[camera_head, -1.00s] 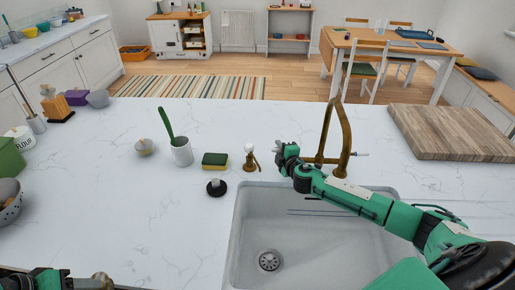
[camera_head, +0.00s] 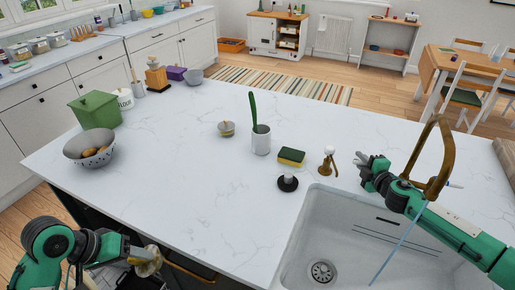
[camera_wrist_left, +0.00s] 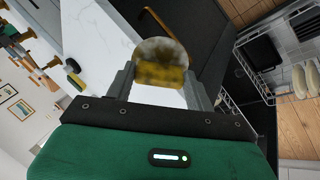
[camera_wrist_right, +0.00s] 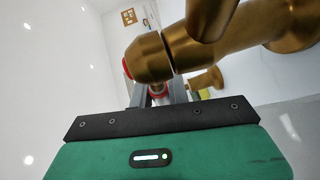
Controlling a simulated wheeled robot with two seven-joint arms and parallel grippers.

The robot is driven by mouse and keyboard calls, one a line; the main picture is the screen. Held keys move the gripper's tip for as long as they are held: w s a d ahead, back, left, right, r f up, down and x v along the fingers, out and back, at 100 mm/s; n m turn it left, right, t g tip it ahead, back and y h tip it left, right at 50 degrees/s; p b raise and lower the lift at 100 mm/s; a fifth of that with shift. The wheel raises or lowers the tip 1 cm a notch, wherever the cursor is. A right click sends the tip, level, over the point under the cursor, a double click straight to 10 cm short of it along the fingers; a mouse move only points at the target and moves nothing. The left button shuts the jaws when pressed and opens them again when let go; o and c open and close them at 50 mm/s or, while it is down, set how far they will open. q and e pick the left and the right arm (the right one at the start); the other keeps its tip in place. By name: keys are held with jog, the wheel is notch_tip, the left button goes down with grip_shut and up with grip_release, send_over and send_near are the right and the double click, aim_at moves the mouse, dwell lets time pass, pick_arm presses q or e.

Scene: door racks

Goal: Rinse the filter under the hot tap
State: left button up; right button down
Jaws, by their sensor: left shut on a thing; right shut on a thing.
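A round filter (camera_head: 148,262) with brown-yellow grime is in my left gripper (camera_head: 138,258), beyond the counter's near edge and well left of the sink. It also shows in the left wrist view (camera_wrist_left: 160,65), between the two fingers. The brass tap (camera_head: 441,150) arches over the white sink (camera_head: 335,240). A thin bluish stream of water (camera_head: 393,252) runs down into the sink. My right gripper (camera_head: 373,172) is shut at the tap's left side. In the right wrist view, a red-ringed part (camera_wrist_right: 127,68) of the tap is by its fingers, which the brass partly hides.
A soap dispenser (camera_head: 328,161), a sponge (camera_head: 291,156), a black stopper (camera_head: 288,183) and a cup with a green brush (camera_head: 261,141) stand left of the sink. A colander (camera_head: 88,150) and a green bin (camera_head: 96,110) are at the far left. The counter's near-left part is clear.

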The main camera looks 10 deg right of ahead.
aim_at(141, 266)
jog(key=shift+f, duration=0.1)
jog(key=c, duration=1.3)
grip_release()
jog(key=shift+c, duration=0.2)
pick_arm(q)
jog(key=shift+f, duration=0.1)
pick_arm(e)
jog(key=shift+s, duration=0.15)
